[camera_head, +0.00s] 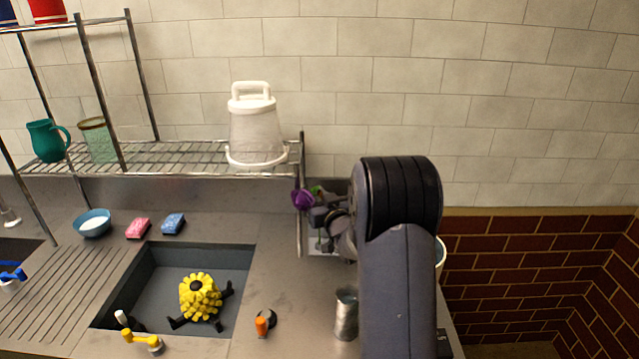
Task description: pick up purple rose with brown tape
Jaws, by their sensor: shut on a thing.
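A purple rose (302,200) shows at the right end of the wire rack, left of my arm. Its purple head and a bit of green beside it are visible. My gripper (322,213) is just right of the head and is shut on the rose, held above the counter's back part. The stem is mostly hidden by my gripper and arm, and I cannot make out any brown tape.
A white bucket-like container (256,135) stands on the wire rack (180,155). A metal cup (346,315) stands close left of my arm. A sink (225,262) holds a yellow flower-like object (200,298). Pink (138,229) and blue (173,224) sponges lie behind it.

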